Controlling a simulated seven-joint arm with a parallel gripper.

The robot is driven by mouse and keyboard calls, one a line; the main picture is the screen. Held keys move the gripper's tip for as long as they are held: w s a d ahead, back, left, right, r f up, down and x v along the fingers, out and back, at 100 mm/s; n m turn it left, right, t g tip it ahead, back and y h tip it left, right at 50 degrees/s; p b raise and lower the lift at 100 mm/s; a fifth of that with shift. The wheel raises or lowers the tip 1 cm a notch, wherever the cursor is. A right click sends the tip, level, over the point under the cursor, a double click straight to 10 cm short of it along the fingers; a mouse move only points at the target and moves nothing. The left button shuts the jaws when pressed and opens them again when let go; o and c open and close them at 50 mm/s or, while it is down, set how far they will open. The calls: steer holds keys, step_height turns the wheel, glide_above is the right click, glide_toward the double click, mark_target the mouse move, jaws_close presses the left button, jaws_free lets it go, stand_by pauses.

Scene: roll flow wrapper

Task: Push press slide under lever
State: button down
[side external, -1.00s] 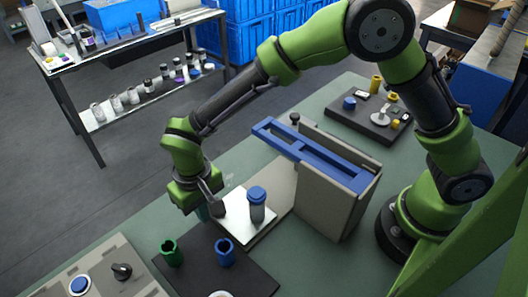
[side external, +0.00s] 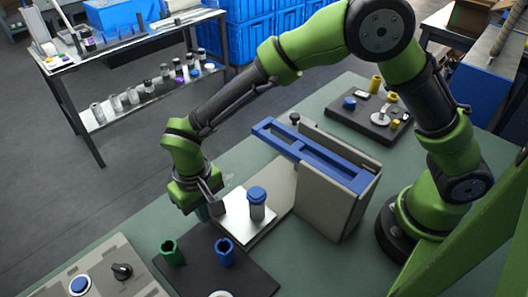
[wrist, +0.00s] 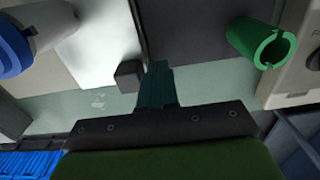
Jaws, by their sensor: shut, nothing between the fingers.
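The press slide (side external: 238,222) is a pale metal plate lying on the bench, with an upright grey cylinder with a blue cap (side external: 257,204) on it. The blue lever (side external: 300,150) spans the top of the grey press frame (side external: 325,203), to the right of and above the cylinder. My gripper (side external: 206,211) is low at the plate's left edge, its fingers shut and empty. In the wrist view the dark fingers (wrist: 156,88) are beside a small grey block (wrist: 129,75) at the plate's edge; I cannot tell whether they touch it. The fingertips are partly hidden in the side view.
A dark mat with a green holder (side external: 171,253) and a blue holder (side external: 225,252) lies in front of the plate. A control panel (side external: 105,276) is at the lower left. A dark board with small parts (side external: 370,122) lies behind the frame.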

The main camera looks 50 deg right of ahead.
steer(key=shift+d, duration=0.1)
steer(key=shift+d, duration=6.55)
steer(key=shift+a, duration=0.7)
step_height(320, 180, up, 8)
